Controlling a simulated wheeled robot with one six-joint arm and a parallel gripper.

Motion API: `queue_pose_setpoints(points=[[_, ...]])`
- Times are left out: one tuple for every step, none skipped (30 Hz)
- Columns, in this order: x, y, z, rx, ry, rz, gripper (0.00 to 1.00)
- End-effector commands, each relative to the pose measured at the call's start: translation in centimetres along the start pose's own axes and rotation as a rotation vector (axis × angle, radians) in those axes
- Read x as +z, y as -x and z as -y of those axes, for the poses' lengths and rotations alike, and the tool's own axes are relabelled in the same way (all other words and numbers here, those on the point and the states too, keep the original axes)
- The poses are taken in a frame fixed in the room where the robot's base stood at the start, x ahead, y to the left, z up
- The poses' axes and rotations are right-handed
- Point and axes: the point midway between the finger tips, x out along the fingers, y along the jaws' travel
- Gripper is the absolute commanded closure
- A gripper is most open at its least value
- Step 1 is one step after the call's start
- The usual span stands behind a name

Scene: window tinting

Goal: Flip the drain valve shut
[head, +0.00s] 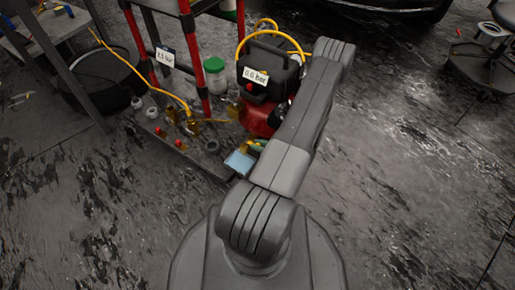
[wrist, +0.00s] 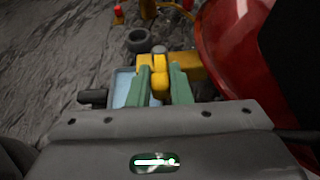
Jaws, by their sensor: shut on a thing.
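The drain valve (wrist: 186,66) is a brass-yellow fitting low beside the compressor's red tank (wrist: 232,50). Its yellow lever (wrist: 159,85) shows in the wrist view between the green fingers of my gripper (wrist: 162,78). My gripper is shut on the lever, one finger on each side. In the head view my gripper (head: 259,146) is low in front of the red tank (head: 258,117), mostly hidden by my arm, and the lever cannot be made out there. A light blue tray (head: 238,162) lies just below and to the left of the valve.
The compressor's black top carries a "6.0 bar" label (head: 256,76). Red posts (head: 193,62), a green-lidded jar (head: 214,74) and a yellow hose (head: 170,95) stand to its left. A black ring (wrist: 139,40) lies beyond the tray.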

Motion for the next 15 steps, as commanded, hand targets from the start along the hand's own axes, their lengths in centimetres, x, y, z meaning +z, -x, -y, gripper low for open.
queue_pose_setpoints(points=[[-0.08,-0.09,0.14,0.012,0.007,0.0,1.0],[-0.05,-0.07,0.18,0.017,0.008,0.0,1.0],[-0.02,-0.04,0.2,0.022,0.01,0.0,1.0],[0.0,-0.02,0.2,0.024,0.011,-0.001,1.0],[0.02,-0.01,0.2,0.025,0.011,-0.001,1.0],[0.03,0.0,0.2,0.025,0.011,-0.001,1.0],[0.04,0.01,0.2,0.024,0.011,-0.001,1.0],[0.04,0.01,0.2,0.024,0.011,-0.001,1.0],[0.04,0.01,0.21,0.024,0.011,-0.001,1.0],[0.04,0.01,0.21,0.024,0.011,-0.001,1.0],[0.04,0.01,0.22,0.023,0.011,-0.001,1.0],[0.04,0.02,0.22,0.023,0.011,-0.001,0.78],[0.04,0.02,0.23,0.023,0.011,-0.001,0.72],[0.04,0.02,0.22,0.023,0.011,-0.001,0.66],[0.04,0.02,0.22,0.023,0.01,-0.001,0.6]])
